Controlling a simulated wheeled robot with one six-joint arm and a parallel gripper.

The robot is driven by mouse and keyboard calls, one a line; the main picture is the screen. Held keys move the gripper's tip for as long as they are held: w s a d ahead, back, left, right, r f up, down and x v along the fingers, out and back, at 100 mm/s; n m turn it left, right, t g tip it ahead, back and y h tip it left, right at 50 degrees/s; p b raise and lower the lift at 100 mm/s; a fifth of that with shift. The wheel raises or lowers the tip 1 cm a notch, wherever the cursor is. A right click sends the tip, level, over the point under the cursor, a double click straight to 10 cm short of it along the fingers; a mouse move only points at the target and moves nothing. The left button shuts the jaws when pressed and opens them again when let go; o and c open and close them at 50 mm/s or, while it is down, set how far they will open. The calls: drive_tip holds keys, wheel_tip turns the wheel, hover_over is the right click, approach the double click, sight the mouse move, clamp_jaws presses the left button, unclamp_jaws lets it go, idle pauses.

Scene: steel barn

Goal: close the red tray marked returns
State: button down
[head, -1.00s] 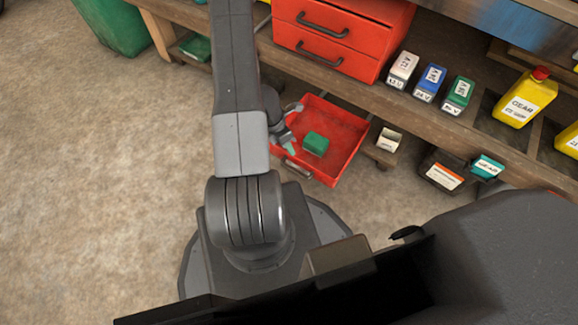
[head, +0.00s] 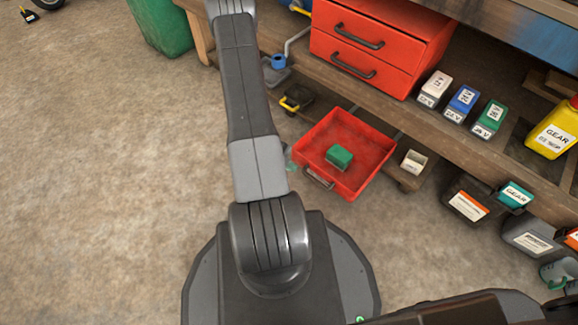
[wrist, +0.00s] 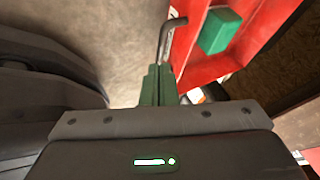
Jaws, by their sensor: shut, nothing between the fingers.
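The red tray (head: 372,172) is pulled out low under the bench, with a green block (head: 339,156) lying in it. Its dark handle (head: 319,179) is on the front edge facing me. No "returns" marking is readable. In the wrist view the tray (wrist: 198,68) is at the upper right, with its handle (wrist: 166,42) and the green block (wrist: 218,30). My gripper (wrist: 158,70) has its green fingers together and empty, close to the handle; I cannot tell whether they touch. In the head view my arm hides most of the gripper, near the tray's front left.
A red cabinet with two shut drawers (head: 365,55) stands on the bench shelf above. Small labelled boxes (head: 462,101) and a yellow container (head: 553,130) are to its right. A green bin (head: 163,25) stands at the back left. Concrete floor at left is clear.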

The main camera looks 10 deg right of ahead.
sight(305, 172)
drive_tip(key=d+f+b, duration=0.1)
drive_tip(key=d, duration=0.1)
drive_tip(key=w+d+f+b, duration=0.1)
drive_tip(key=d+f, duration=0.1)
drive_tip(key=w+d+f+b, duration=0.1)
drive_tip(key=d+f, duration=0.1)
drive_tip(key=shift+w, duration=0.1)
drive_tip(key=shift+w+d+r+b, duration=0.1)
drive_tip(key=shift+w+d+b, duration=0.15)
drive_tip(key=shift+d+b, duration=0.05)
